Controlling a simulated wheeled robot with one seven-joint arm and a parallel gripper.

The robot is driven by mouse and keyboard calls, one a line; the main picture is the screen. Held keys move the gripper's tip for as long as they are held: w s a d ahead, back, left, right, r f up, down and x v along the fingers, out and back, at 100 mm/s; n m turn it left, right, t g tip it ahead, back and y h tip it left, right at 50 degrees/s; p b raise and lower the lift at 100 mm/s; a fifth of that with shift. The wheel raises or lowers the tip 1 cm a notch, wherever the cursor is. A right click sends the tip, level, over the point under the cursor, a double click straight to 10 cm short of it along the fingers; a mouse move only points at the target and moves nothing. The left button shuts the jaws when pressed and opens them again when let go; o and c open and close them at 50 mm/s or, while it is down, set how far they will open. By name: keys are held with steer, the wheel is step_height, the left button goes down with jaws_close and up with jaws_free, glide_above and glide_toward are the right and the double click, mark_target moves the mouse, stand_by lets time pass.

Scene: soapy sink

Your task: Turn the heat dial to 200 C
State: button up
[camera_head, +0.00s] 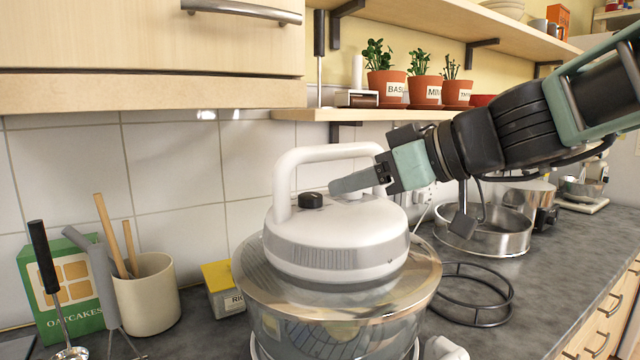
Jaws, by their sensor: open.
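A white appliance lid (335,262) with a tall arched handle (290,160) sits on a large glass bowl (300,335) on the counter. A black dial (311,201) stands on top of the lid, inside the handle's left side. Its markings are too small to read, so I cannot tell its setting. My gripper (338,186) comes in from the right, under the handle's bar, and its fingertips are just right of the black dial, apart from it. The gripper is open and empty. Its fingers hide part of the lid's top, including most of a pale raised part (349,195).
A utensil pot (147,296), a green oatcakes box (65,290) and a yellow box (221,288) stand to the left. A black wire ring (475,300) and a steel ring (490,235) lie to the right. A shelf (350,114) with potted herbs hangs behind.

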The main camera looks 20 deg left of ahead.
mark_target(312, 194)
steer(key=p+x, duration=0.1)
steer(key=x, duration=0.6)
steer(key=shift+p, duration=0.3)
steer(key=c, duration=0.7)
